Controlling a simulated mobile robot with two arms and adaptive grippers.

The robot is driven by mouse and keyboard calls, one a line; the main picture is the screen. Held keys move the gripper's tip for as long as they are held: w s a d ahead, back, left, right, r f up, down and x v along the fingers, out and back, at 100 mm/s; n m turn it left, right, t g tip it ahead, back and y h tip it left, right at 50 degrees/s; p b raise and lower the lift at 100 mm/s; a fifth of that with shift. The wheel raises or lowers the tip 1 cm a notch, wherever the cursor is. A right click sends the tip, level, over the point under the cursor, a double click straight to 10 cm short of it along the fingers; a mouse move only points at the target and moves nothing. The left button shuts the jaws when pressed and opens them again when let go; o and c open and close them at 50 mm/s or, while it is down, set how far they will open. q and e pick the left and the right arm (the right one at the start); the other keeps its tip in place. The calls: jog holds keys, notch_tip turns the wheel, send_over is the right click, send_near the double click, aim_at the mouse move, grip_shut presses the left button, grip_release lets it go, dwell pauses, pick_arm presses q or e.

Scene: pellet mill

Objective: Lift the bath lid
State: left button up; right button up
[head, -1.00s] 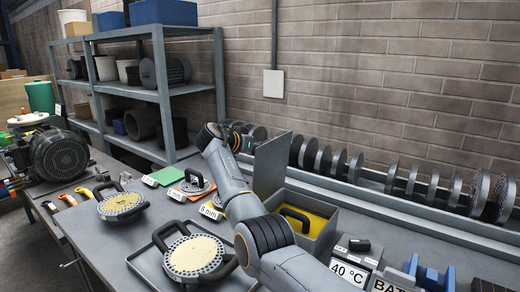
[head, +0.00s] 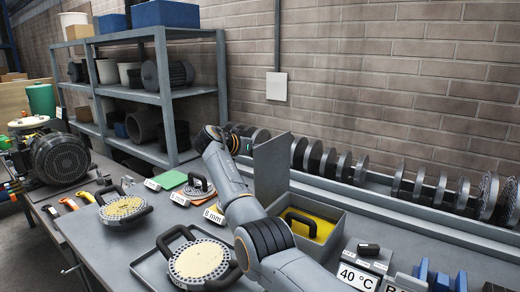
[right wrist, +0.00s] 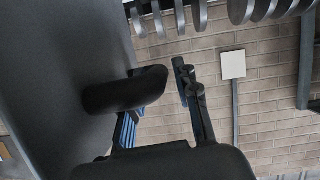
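The grey bath (head: 336,226) stands on the bench in the head view, with yellow content and a black-handled plate in it. Its flat grey lid (head: 272,168) stands upright at the bath's left side. A large dark panel, probably the lid, fills the left. My left gripper is out of view.
Round die plates with black handles lie on the bench, one on a tray (head: 146,266). A 40 °C sign (head: 357,278) and blue items stand right of the bath. A rack of discs (head: 400,190) lines the brick wall. Grey shelves (head: 165,95) stand at the back left.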

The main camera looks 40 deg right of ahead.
jog(key=shift+a+f, duration=0.15)
jog(key=shift+f, duration=0.65)
jog(key=shift+a, duration=0.1)
jog(key=shift+s+a+r, duration=0.2)
jog(key=shift+a, duration=0.25)
jog(key=r+v, duration=0.1)
jog(key=v, duration=1)
jog(key=shift+r, duration=0.25)
